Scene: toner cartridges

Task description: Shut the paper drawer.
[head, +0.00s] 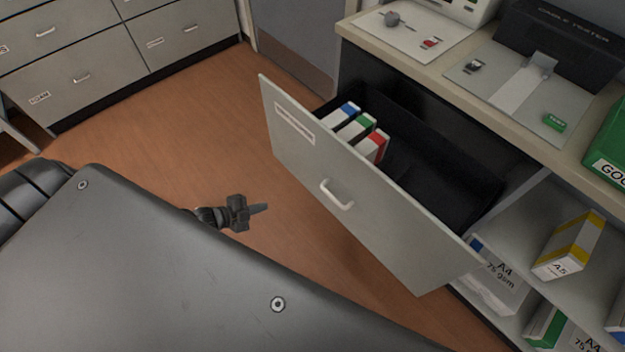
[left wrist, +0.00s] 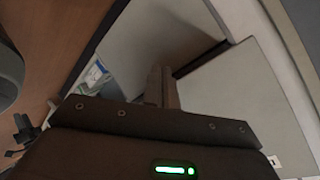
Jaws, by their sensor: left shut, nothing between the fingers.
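The paper drawer (head: 375,215) is pulled well out from under the counter in the head view. Its grey front has a white label (head: 294,123) and a pale bar handle (head: 337,194). Three white boxes with blue, green and red ends (head: 371,147) stand inside at its left end. My left gripper (head: 260,208) is left of the drawer front, apart from it, with floor visible between them. It is shut and empty. Its closed fingers (left wrist: 162,87) show in the left wrist view against pale panels; whether they touch these I cannot tell. My right gripper is not seen.
The counter (head: 430,62) above the drawer holds trays and a dark tester box (head: 565,45). Open shelves with paper packs (head: 495,275) stand right of the drawer. Closed cabinets (head: 85,70) line the back left. The wooden floor (head: 190,130) before the drawer is clear.

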